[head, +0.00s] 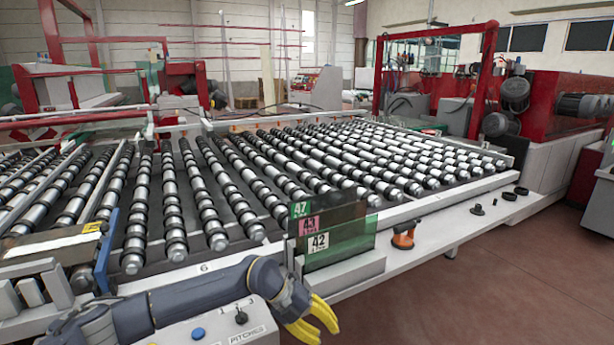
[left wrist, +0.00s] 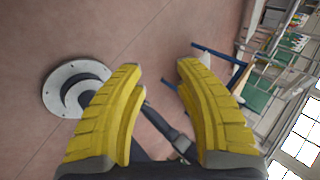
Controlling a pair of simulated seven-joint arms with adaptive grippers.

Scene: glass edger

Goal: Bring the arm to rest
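My left arm comes in from the lower left of the head view, passing in front of the roller conveyor's near edge. Its yellow-fingered left gripper (head: 318,328) hangs low over the front, to the right of a control box (head: 215,328). In the left wrist view the left gripper (left wrist: 160,68) has its two fingers well apart, with only the floor (left wrist: 150,30) behind the gap, so it is open and empty. My right gripper shows in neither view.
Glass panes (head: 340,238) labelled 47, 43 and 42 stand upright just behind the left gripper. An orange tool (head: 403,238) and several black pucks (head: 477,210) lie on the white ledge (head: 440,228). The roller bed (head: 240,180) spreads behind.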

